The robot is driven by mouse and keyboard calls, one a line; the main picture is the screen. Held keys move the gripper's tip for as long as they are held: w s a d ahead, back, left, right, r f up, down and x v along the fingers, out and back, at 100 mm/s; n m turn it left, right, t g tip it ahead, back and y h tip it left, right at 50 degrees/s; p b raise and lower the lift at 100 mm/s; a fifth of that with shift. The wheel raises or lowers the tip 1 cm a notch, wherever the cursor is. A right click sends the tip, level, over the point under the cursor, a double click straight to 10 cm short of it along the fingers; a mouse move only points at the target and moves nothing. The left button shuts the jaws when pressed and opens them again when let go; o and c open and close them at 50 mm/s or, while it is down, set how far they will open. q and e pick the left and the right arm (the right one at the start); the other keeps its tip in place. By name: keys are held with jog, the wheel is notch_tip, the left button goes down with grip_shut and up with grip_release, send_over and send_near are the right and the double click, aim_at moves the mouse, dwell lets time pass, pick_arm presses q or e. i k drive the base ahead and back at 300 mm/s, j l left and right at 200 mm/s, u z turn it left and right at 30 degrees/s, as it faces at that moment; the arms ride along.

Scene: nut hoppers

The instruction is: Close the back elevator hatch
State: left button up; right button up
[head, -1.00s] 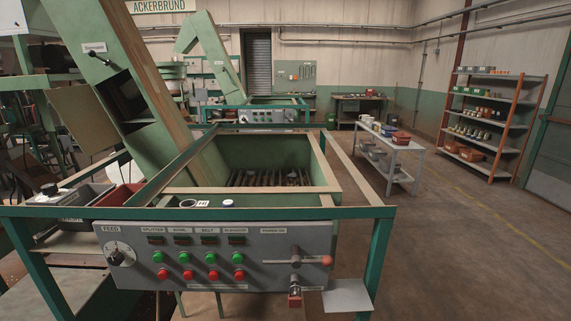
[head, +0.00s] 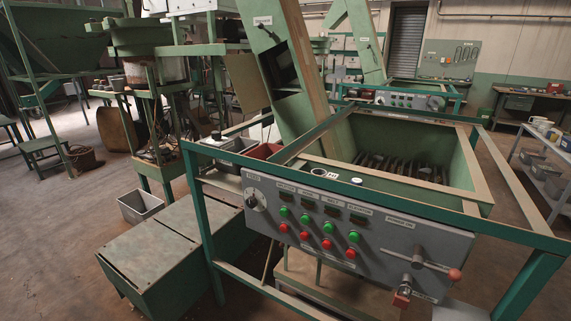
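Two green inclined elevators show in the head view. The near elevator (head: 300,90) rises from the front hopper and has a dark square opening (head: 282,68) in its side. A flat tan-green hatch panel (head: 246,82) stands swung out to the left of that opening. A small dark handle (head: 268,34) sits above it, beside a label. The back elevator (head: 368,48) stands behind, further right, with a small dark handle and label. It is too small to tell whether a hatch on it is open or shut. Neither of my grippers is in view.
A grey control panel (head: 375,222) with buttons and a lever is on the front hopper's frame. Green boxes (head: 170,250) and a grey bin (head: 140,205) stand to the left. Bare floor (head: 55,240) lies at the far left. A shelf table (head: 540,165) is at the right.

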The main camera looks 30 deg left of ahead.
aim_at(244, 73)
jog(key=i+j, duration=0.1)
jog(key=j, duration=0.2)
jog(key=j+z, duration=0.1)
jog(key=j, duration=1.05)
jog(key=j+z, duration=0.15)
jog(key=j, duration=0.4)
jog(key=k+j+z, duration=0.1)
jog(key=j, duration=0.45)
jog(key=j+z, duration=0.1)
jog(key=j, duration=0.45)
jog(key=k+j, duration=0.15)
jog(key=j, duration=0.4)
jog(key=k+j+z, duration=0.15)
jog(key=j, duration=0.45)
jog(key=k+j, duration=0.25)
jog(key=j, duration=0.25)
jog(key=k+j+z, duration=0.15)
jog(key=j, duration=0.35)
jog(key=k+j, duration=0.3)
jog(key=j, duration=0.15)
jog(key=k+j+z, duration=0.15)
jog(key=j, duration=0.35)
jog(key=k+j, duration=0.4)
jog(key=i+l+u, duration=0.2)
jog(key=l+u, duration=0.2)
jog(key=i+l+u, duration=0.15)
jog(key=l+u, duration=0.2)
jog(key=l, duration=0.15)
jog(key=l+u, duration=0.8)
jog(key=l, duration=0.25)
